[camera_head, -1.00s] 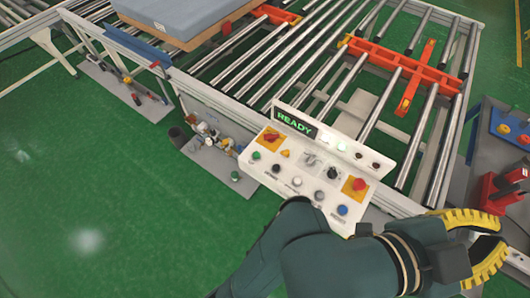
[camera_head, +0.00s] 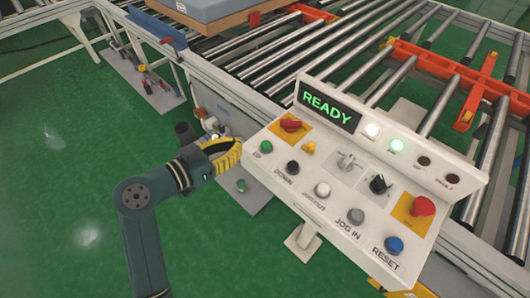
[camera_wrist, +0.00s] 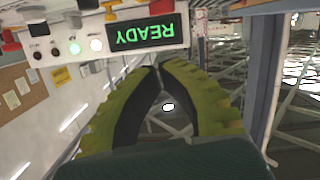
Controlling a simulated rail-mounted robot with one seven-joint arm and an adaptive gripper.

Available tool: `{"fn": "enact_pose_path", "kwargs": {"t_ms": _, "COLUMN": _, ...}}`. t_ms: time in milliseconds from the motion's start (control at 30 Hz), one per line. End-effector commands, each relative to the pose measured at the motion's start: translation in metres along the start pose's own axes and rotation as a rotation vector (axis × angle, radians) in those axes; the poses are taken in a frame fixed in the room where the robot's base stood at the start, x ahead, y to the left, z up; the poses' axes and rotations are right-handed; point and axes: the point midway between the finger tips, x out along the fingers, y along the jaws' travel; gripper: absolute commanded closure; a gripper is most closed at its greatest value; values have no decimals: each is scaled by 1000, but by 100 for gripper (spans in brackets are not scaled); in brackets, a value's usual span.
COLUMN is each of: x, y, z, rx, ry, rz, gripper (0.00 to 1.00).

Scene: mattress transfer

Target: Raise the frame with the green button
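The green button (camera_head: 266,147), labelled UP, is at the left end of the white control panel (camera_head: 330,205). My gripper (camera_head: 238,148) has yellow fingers and is just left of the green button, near the panel's left edge. Whether it touches the panel is not clear. In the wrist view its fingertips (camera_wrist: 158,68) meet with nothing between them. The panel's display (camera_head: 329,107) reads READY and shows upside down in the wrist view (camera_wrist: 146,33). Orange frame parts (camera_head: 425,66) lie among the rollers; their height is hard to judge.
Red knobs sit on yellow plates (camera_head: 411,213). A grey-blue mattress (camera_head: 205,8) lies on the conveyor at the back. Green floor at left is open.

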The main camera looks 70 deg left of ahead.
Motion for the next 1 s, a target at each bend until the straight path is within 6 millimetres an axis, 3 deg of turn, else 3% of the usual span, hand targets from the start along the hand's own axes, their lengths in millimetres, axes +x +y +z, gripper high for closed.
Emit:
{"fn": "enact_pose_path", "kwargs": {"t_ms": 333, "x": -2, "y": -4, "z": 0, "rx": 0, "ry": 2, "rz": -11, "gripper": 100}}
{"fn": "enact_pose_path", "kwargs": {"t_ms": 467, "x": 6, "y": -5, "z": 0, "rx": 1, "ry": 2, "rz": -10, "gripper": 100}}
{"fn": "enact_pose_path", "kwargs": {"t_ms": 900, "x": 98, "y": -4, "z": 1, "rx": 2, "ry": 2, "rz": -7, "gripper": 100}}
{"fn": "enact_pose_path", "kwargs": {"t_ms": 1000, "x": 104, "y": -6, "z": 21, "rx": -4, "ry": -1, "rz": -10, "gripper": 100}}
